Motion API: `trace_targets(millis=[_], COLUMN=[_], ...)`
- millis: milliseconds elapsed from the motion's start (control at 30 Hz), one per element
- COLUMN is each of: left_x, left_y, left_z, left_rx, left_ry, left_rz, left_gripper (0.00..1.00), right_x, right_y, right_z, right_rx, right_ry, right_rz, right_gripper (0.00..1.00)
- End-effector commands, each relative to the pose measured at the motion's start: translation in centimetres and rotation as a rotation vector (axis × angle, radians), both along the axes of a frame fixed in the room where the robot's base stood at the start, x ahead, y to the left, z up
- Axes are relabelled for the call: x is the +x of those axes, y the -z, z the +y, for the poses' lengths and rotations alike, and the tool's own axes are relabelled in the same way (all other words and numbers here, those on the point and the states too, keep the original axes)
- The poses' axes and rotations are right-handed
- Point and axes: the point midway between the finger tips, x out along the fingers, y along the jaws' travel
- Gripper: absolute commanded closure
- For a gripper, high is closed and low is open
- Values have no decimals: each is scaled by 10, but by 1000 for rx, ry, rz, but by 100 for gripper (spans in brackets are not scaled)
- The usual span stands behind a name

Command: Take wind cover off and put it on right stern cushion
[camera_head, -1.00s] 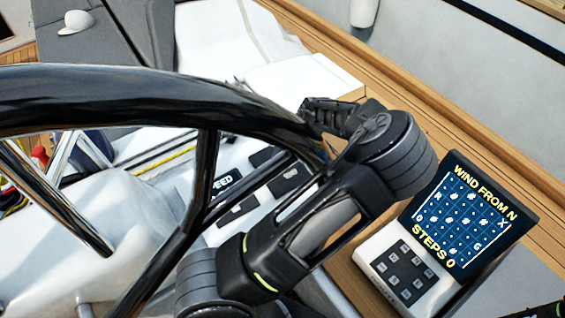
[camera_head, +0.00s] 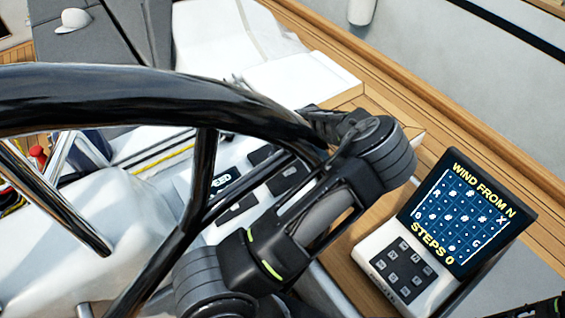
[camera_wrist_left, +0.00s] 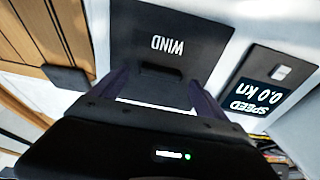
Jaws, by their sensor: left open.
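The wind cover (camera_wrist_left: 195,48) is a dark square panel with white WIND lettering, upside down in the left wrist view. It has a small raised grip on its near side and lies on a white console. My left gripper (camera_wrist_left: 160,92) is open, its two fingers apart on either side of that grip. Contact cannot be told. In the head view my left arm reaches past the steering wheel, and the wind cover cannot be made out for certain. A white cushion (camera_head: 235,35) and a grey cushion (camera_head: 105,45) show at the top; which is the right stern one is unclear.
The large black steering wheel (camera_head: 100,95) crosses the head view close to my arm. A speed display (camera_wrist_left: 262,95) sits beside the cover. A keypad console with a lit screen (camera_head: 460,215) stands at right. A white cap (camera_head: 73,20) lies on the grey cushion.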

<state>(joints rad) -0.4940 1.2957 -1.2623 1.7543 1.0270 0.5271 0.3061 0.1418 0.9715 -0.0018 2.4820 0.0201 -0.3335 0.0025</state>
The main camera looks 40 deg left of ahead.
Motion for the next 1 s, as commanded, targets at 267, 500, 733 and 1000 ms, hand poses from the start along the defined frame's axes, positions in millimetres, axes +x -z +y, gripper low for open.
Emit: trace_targets(millis=[267,500,733,1000], left_x=[1,1,1,1], left_y=[10,9,9,9], left_z=[4,4,4,4], left_rx=[-1,0,0,0], left_ry=[-1,-1,-1,-1], left_rz=[-1,-1,-1,-1], left_gripper=[15,15,17,39], right_x=[0,0,0,0], right_y=[0,0,0,0], right_z=[0,0,0,0], right_rx=[0,0,0,0], right_ry=[0,0,0,0], right_rz=[0,0,0,0], right_gripper=[15,15,15,15])
